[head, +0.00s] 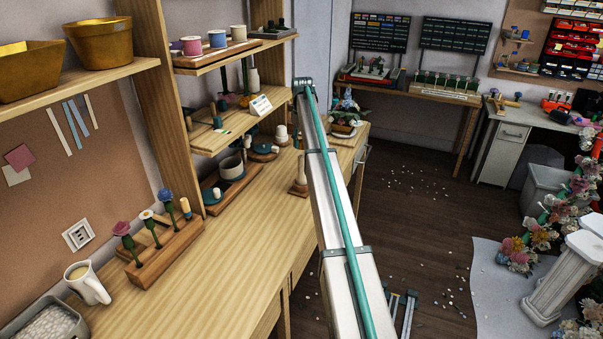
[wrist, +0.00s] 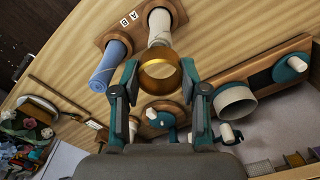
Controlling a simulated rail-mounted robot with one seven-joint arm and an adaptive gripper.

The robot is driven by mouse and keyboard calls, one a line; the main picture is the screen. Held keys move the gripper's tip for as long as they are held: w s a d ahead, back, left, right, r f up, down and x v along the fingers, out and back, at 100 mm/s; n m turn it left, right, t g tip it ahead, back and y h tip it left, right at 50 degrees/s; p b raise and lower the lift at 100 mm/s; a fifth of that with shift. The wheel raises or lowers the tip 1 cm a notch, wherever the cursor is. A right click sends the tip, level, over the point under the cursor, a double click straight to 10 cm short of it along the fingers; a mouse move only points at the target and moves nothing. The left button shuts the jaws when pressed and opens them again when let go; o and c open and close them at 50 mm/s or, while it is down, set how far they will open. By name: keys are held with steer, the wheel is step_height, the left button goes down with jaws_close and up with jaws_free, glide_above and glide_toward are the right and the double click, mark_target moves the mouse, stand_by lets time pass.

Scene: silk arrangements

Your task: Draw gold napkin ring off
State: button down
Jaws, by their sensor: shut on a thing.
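In the wrist view the gold napkin ring (wrist: 160,70) is held between the two fingertips of my gripper (wrist: 160,76), which is shut on its sides. A white rolled napkin (wrist: 159,27) stands on a wooden base (wrist: 117,34) marked A and B, with its near end at the ring's upper edge. I cannot tell whether that end is still inside the ring. A blue rolled napkin (wrist: 110,66) stands beside it on the same base, left of the ring and apart from it.
A white cylinder (wrist: 235,102) and teal parts on wooden boards lie right of my gripper. In the head view a white pot (head: 231,167) and a small wooden stand (head: 299,189) are on the bench (head: 215,270). The shelves (head: 240,58) stand to the left.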

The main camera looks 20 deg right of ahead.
step_height(320, 180, up, 5)
steer(key=shift+f+p, duration=0.1)
steer(key=shift+p, duration=0.6)
